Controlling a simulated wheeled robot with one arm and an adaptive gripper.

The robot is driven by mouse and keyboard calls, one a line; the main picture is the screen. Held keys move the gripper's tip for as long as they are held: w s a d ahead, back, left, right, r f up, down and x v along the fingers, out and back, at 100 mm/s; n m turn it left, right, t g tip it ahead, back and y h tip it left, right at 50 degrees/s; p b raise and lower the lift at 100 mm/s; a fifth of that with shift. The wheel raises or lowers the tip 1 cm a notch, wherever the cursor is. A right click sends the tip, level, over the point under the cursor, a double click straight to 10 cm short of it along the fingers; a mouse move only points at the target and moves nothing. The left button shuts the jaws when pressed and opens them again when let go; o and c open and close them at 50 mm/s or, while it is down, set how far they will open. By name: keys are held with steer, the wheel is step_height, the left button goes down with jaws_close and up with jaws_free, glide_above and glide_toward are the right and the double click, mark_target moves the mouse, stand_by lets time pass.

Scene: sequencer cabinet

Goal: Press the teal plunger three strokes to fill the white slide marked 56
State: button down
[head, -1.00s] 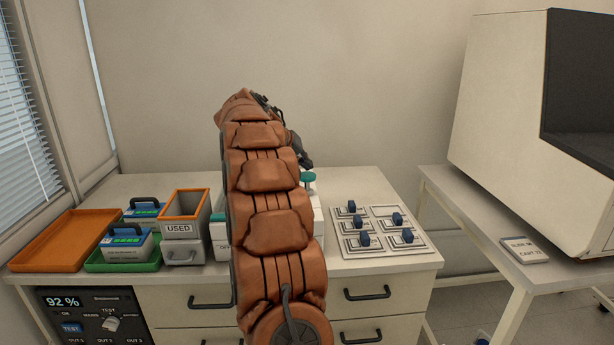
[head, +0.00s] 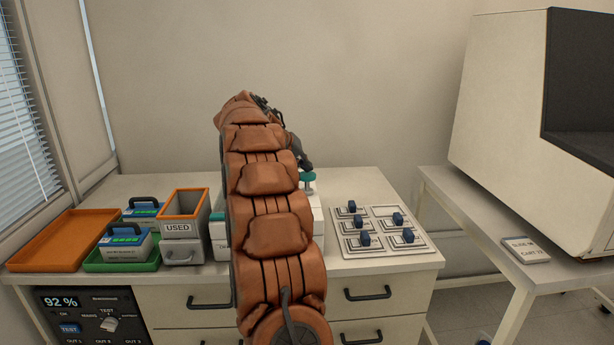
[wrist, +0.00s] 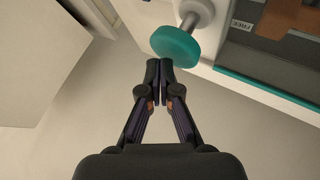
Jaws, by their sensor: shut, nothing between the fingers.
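The teal plunger (wrist: 176,44) is a round teal cap on a metal rod, at the top middle of the wrist view. In the head view the plunger (head: 307,177) shows just right of my arm. My gripper (wrist: 160,66) is shut and empty, with its fingertips at the cap's lower left edge; I cannot tell if they touch it. In the head view my gripper (head: 305,163) is small and dark, just above the cap. The white device (head: 314,220) that bears the plunger is mostly hidden behind my arm. I cannot make out a slide marked 56.
A plate with several blue-handled pieces (head: 363,239) lies right of the device. The USED bin (head: 178,228), an orange tray (head: 62,240) and a green tray (head: 94,263) stand at left.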

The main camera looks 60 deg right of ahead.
steer(key=shift+f+b, duration=1.4)
steer(key=shift+f, duration=0.1)
stand_by(1.5)
steer(key=shift+r, duration=0.1)
stand_by(0.3)
steer(key=shift+r+p, duration=0.95)
steer(key=shift+r, duration=0.85)
steer(key=shift+f+b, duration=0.45)
steer(key=shift+b, duration=0.25)
